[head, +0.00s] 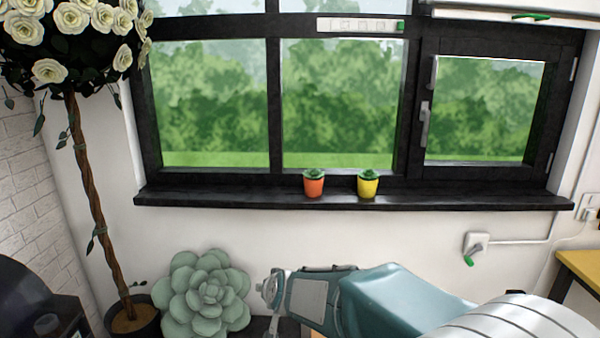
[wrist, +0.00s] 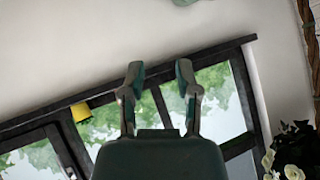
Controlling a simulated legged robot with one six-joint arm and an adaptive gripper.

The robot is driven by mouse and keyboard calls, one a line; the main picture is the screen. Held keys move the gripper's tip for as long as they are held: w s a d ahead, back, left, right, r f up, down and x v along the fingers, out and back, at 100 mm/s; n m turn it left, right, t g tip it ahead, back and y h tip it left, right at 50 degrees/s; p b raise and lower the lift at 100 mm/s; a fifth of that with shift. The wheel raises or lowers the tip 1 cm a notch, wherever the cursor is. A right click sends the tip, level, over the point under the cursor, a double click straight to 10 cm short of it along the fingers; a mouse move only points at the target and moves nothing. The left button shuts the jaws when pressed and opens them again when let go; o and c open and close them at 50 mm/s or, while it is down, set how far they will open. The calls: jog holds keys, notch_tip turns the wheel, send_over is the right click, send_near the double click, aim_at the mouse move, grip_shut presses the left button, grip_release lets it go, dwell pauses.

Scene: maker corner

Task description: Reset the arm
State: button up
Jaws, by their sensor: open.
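My arm shows at the bottom centre of the head view, with a teal link and my gripper (head: 270,290) pointing left, below the window sill. In the wrist view my gripper (wrist: 160,72) has its two fingers apart, with nothing between them. The wrist picture is upside down and shows the window and wall beyond the fingers. No object touches the fingertips.
A black window sill (head: 440,199) holds an orange pot (head: 314,186) and a yellow pot (head: 368,186). A large succulent (head: 203,297) stands left of my gripper. A rose tree (head: 90,205) is farther left. A yellow-topped table (head: 582,268) is at right.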

jog(key=s+d+r+g+h, duration=0.15)
jog(key=s+d+r, duration=0.45)
jog(key=s+d, duration=0.6)
jog(key=s+d+g+h, duration=0.1)
jog(key=s+d, duration=0.4)
jog(key=s, duration=0.3)
jog(key=s+d+g+h, duration=0.1)
jog(key=s+d, duration=0.4)
jog(key=s, duration=0.4)
jog(key=shift+s+d+f+h, duration=0.15)
jog(key=shift+d+f+h, duration=0.05)
jog(key=shift+f+h, duration=0.2)
jog(key=shift+g, duration=0.25)
